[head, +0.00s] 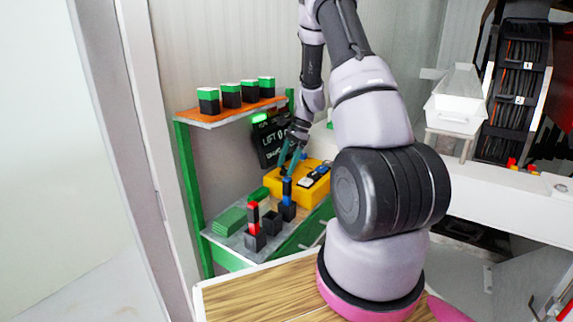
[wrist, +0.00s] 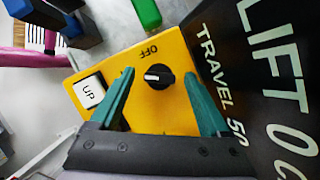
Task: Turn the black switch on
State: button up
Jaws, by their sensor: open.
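The black switch (wrist: 158,77) is a round rotary knob with a white mark on the yellow control box (wrist: 165,118). An upside-down OFF label is printed above it in the wrist view. The white mark lies roughly sideways, toward the left. My gripper (wrist: 161,76) is open, with one teal finger on each side of the knob and a visible gap to both. I cannot tell how far the tips are from the box face. In the head view my gripper (head: 290,160) is over the yellow box (head: 283,193); the knob is not distinguishable there.
A white UP button (wrist: 89,93) sits left of the knob. A black LIFT/TRAVEL display (wrist: 255,70) stands close to the right finger. A green block (wrist: 147,12) is near the box edge. In the head view, an orange shelf (head: 225,115) holds several green-topped blocks.

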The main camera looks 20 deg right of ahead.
jog(key=v, duration=1)
jog(key=shift+r, duration=0.4)
jog(key=shift+d, duration=0.1)
